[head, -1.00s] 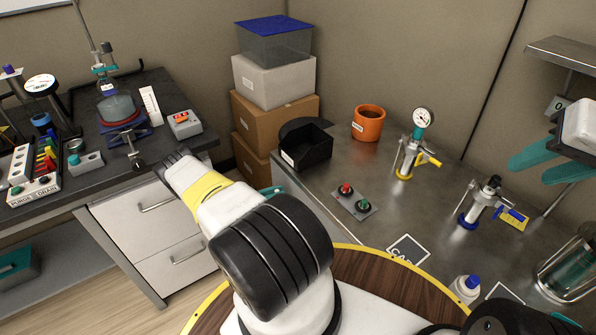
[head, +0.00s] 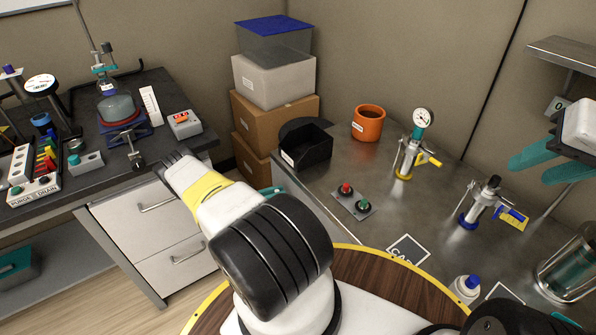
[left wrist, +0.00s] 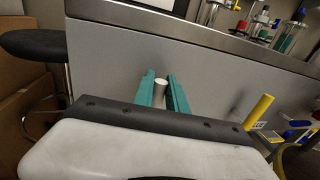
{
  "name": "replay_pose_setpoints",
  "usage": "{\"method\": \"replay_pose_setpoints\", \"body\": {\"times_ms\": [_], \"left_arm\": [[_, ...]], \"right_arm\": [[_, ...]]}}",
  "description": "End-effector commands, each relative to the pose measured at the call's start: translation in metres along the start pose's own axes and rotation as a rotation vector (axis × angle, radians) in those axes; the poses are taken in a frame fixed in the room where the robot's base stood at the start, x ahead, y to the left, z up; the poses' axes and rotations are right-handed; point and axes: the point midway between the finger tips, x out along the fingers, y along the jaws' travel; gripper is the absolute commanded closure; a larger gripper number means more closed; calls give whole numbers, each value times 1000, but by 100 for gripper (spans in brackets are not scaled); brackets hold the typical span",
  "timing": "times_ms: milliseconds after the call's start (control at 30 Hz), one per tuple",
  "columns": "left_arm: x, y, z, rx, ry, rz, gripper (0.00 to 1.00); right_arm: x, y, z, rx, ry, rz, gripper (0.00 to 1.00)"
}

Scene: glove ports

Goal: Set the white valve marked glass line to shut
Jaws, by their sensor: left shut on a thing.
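In the left wrist view, my left gripper (left wrist: 162,92) has its two teal fingers on either side of a white round piece (left wrist: 161,83), in front of a grey panel. The fingers are shut on this piece. I cannot read a marking on it or tell whether it is the valve's handle. In the head view my left arm hides most of this gripper; a bit of teal (head: 270,190) shows beside the steel bench's edge. My right gripper (head: 540,163) is at the far right, its teal fingers apart and empty. No "glass line" label is readable.
The steel bench (head: 400,215) holds a gauge stand with a yellow handle (head: 405,158), a blue-handled fitting (head: 478,205), an orange pot (head: 369,123) and a black bin (head: 306,150). Stacked boxes (head: 275,115) stand behind. A dark bench (head: 165,145) with apparatus is at left.

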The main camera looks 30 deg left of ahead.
Motion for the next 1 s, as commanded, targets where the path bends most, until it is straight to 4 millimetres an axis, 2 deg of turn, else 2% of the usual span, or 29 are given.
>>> {"method": "replay_pose_setpoints", "body": {"times_ms": [367,567,1000], "left_arm": [[-1,0,0,9,3,1,100],[-1,-5,0,71,17,1,100],[3,-28,-6,421,87,2,100]], "right_arm": [[0,0,0,0,0,0,61],[0,0,0,0,0,0,61],[0,0,0,0,0,0,61]]}}
